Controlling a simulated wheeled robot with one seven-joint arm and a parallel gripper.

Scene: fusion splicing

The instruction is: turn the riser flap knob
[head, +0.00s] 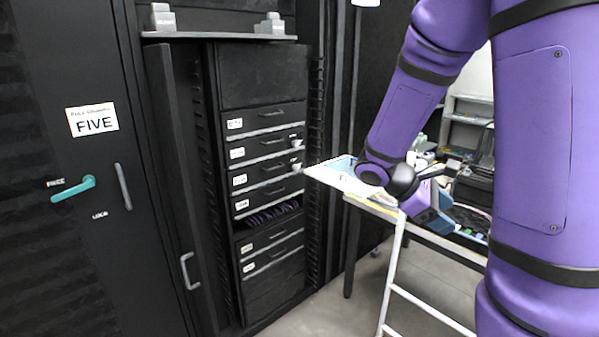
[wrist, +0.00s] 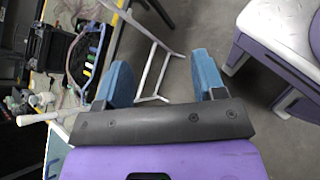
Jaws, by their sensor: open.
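A teal lever-shaped knob (head: 73,189) is on the dark panel at the left in the head view. Its pivot is at its right end, and its arm points left and slightly down, just below the label FREE (head: 55,183). The label LOCK (head: 100,215) is below and right of the pivot. I take this lever for the riser flap knob. My gripper (wrist: 163,75) is open and empty in the wrist view, with its two blue fingers apart above the floor. In the head view it is far to the right of the knob, near the table, and its fingertips are unclear.
A grey bar handle (head: 123,187) is right of the knob on the same panel, under a FIVE sign (head: 92,120). A black rack (head: 262,130) with several labelled drawers stands in the middle. A cluttered table (head: 385,209) and white stand (head: 394,265) are by my arm.

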